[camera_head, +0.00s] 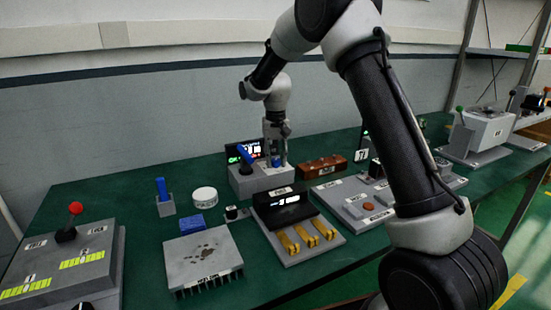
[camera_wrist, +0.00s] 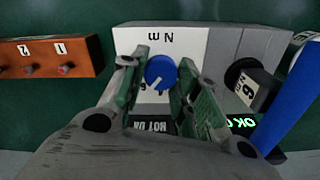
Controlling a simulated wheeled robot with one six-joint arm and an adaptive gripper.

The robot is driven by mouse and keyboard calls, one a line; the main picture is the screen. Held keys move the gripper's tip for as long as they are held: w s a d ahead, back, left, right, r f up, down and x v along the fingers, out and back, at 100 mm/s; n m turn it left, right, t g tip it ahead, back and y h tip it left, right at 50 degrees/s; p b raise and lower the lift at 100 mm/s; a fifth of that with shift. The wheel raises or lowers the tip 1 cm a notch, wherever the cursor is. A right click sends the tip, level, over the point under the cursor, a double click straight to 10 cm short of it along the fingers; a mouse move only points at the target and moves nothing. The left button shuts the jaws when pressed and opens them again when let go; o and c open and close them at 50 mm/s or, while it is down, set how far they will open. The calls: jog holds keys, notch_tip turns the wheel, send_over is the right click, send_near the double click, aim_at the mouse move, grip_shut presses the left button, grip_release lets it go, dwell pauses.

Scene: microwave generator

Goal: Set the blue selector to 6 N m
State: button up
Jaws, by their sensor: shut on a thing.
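The blue selector (camera_wrist: 160,71) is a round knob with a white pointer line, on a white plate marked "N m" on a grey box (camera_head: 246,184). In the wrist view the pointer slants to the lower left, towards a "6" partly seen beside a finger. Other scale marks are hidden by the fingers. My gripper (camera_wrist: 158,78) has one finger on each side of the knob and is shut on it. In the head view my gripper (camera_head: 276,158) reaches down onto the box, and the blue selector (camera_head: 276,162) shows small between the fingers.
A blue lever (camera_wrist: 292,112) stands close on the right in the wrist view. A display (camera_head: 248,150) with green "OK" is behind the box. A brown block with knobs (camera_head: 322,167) lies to the right. A black-screened unit with yellow levers (camera_head: 285,205) stands in front.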

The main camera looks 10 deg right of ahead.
aim_at(275, 159)
dwell(0.3)
jog(key=o, duration=1)
notch_tip(275, 159, up, 12)
dwell(0.3)
